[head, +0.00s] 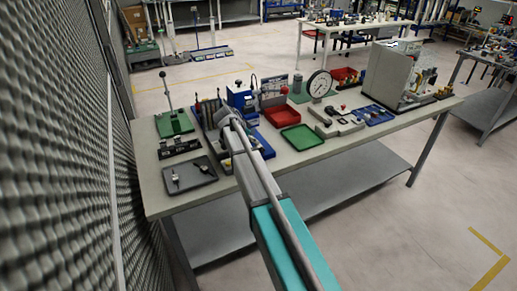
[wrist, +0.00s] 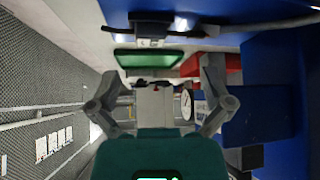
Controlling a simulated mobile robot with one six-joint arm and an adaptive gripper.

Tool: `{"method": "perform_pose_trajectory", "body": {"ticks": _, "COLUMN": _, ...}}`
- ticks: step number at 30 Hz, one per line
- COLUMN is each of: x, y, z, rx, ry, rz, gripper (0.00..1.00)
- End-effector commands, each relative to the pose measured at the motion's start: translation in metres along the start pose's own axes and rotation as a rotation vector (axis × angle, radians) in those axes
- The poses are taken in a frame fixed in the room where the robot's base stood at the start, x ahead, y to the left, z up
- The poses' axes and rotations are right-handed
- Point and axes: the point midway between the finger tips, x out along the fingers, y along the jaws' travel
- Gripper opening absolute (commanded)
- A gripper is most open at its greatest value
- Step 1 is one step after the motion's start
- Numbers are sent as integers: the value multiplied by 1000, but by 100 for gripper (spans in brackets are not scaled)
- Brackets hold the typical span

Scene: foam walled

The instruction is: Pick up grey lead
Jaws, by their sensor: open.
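My gripper (wrist: 158,84) is open, with its two fingers apart and nothing seen between them. In the head view its end (head: 226,118) is over the back left of the workbench, beside a blue device (head: 240,98). A dark grey cable-like strip (wrist: 235,29) runs across the top of the wrist view, beyond the fingertips. It meets a black block with a white label (wrist: 150,36). I cannot tell for sure that this strip is the grey lead. In the head view my arm hides part of the bench there.
The bench (head: 350,148) holds a green tray (head: 301,137), a red tray (head: 283,116), a round dial (head: 320,84), a grey cabinet (head: 388,72) and a dark tray with small parts (head: 188,186).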

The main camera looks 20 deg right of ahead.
Motion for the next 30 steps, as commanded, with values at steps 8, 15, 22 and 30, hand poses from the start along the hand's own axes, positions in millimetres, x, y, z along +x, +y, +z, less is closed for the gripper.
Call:
{"method": "perform_pose_trajectory", "body": {"ticks": 8, "x": 6, "y": 0, "z": 2, "rx": 0, "ry": 0, "rz": 0, "gripper": 100}}
{"method": "perform_pose_trajectory", "body": {"ticks": 15, "x": 26, "y": -1, "z": 5, "rx": 1, "ry": 0, "rz": 1, "gripper": 100}}
{"method": "perform_pose_trajectory", "body": {"ticks": 22, "x": 46, "y": -2, "z": 5, "rx": 2, "ry": 0, "rz": 1, "gripper": 100}}
{"method": "perform_pose_trajectory", "body": {"ticks": 30, "x": 52, "y": -1, "z": 3, "rx": 0, "ry": 0, "rz": 0, "gripper": 100}}
